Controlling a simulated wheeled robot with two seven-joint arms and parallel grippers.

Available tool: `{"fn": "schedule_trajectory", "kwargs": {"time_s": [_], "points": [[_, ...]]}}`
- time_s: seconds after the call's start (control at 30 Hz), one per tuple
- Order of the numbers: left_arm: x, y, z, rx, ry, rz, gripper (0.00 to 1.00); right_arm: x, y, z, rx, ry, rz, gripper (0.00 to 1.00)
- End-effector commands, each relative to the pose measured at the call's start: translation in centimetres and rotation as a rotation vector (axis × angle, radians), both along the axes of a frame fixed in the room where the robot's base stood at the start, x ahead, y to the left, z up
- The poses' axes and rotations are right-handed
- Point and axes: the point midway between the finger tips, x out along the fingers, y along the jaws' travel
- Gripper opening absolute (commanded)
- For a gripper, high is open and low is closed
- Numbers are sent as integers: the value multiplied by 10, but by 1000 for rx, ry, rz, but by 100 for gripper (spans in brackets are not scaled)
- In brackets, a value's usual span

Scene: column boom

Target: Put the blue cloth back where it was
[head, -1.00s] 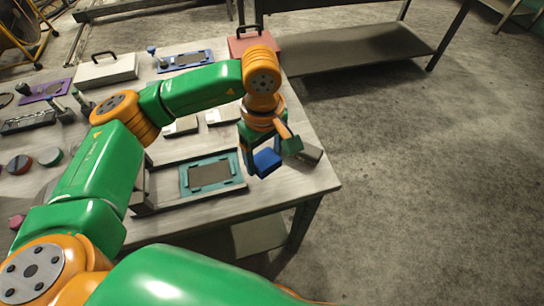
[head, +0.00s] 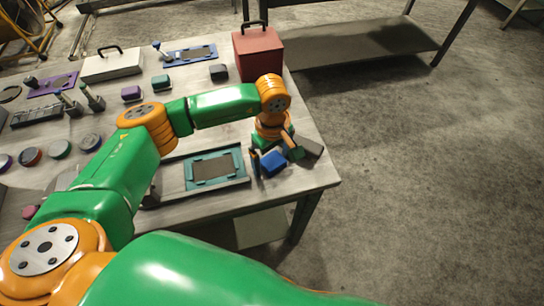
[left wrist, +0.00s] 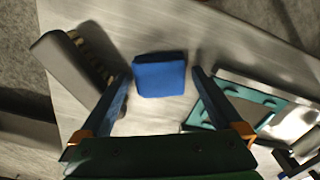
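The blue cloth (head: 273,163), a small folded block, lies on the table near its front right corner. It also shows in the left wrist view (left wrist: 160,74), flat on the grey top. My left gripper (head: 271,155) is over it, pointing down. In the left wrist view its two fingers (left wrist: 160,88) stand apart on either side of the cloth, with a visible gap on each side. A teal frame with a dark panel (head: 213,171) lies just left of the cloth. My right gripper is out of view.
A grey brush-like block (left wrist: 72,62) lies close to the cloth, beside the left finger in the wrist view. A red case (head: 257,55) and a white case (head: 112,66) stand at the back. Small coloured blocks and round discs fill the left side. The table edge is close by.

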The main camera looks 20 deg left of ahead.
Motion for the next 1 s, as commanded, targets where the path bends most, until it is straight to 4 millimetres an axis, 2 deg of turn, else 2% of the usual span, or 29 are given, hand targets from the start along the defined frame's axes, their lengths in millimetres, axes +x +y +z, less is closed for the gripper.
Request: {"fn": "schedule_trajectory", "kwargs": {"time_s": [0.17, 0.27, 0.6, 0.7, 0.8, 1.0], "points": [[0, 0, 7, 0, 0, 0, 100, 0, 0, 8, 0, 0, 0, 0], [1, 0, 16, -2, -5, -1, 100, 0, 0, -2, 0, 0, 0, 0], [1, -1, 98, -2, -6, -1, 100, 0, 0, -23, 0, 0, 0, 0], [1, -1, 115, 0, -4, 1, 100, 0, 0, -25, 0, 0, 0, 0], [0, -1, 123, -1, -2, -1, 100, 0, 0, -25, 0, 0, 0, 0], [0, -1, 124, -1, -1, -1, 100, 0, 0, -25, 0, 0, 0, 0]]}}
